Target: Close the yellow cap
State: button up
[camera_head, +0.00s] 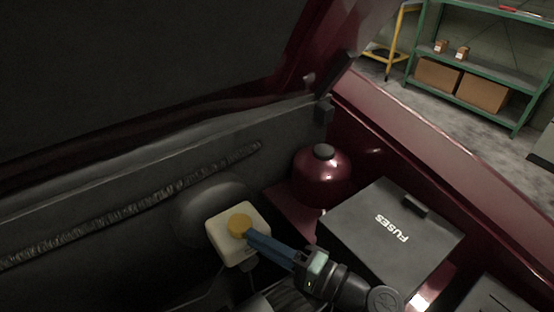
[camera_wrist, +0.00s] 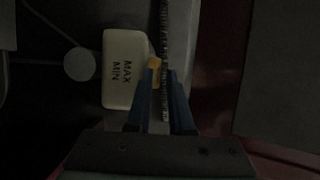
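The yellow cap (camera_head: 239,222) is on the top of a white reservoir (camera_head: 226,243) at the lower middle of the head view. In the wrist view the cap (camera_wrist: 154,65) shows as a small orange strip at the right edge of the reservoir (camera_wrist: 117,88), partly hidden by a finger. My gripper (camera_head: 250,237) reaches in from the right with its blue fingertips at the cap's right edge. In the wrist view the fingers of my gripper (camera_wrist: 163,71) are apart with a narrow gap, the cap near the left tip. I cannot tell whether they touch it.
A black fuse box (camera_head: 390,230) lies right of my arm. A dark red rounded container (camera_head: 322,178) with a black lid stands behind it. A grey wall (camera_head: 120,190) with a ribbed hose runs behind the reservoir. The raised hood (camera_head: 150,80) hangs above.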

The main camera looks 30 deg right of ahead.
jog(key=shift+f, duration=0.25)
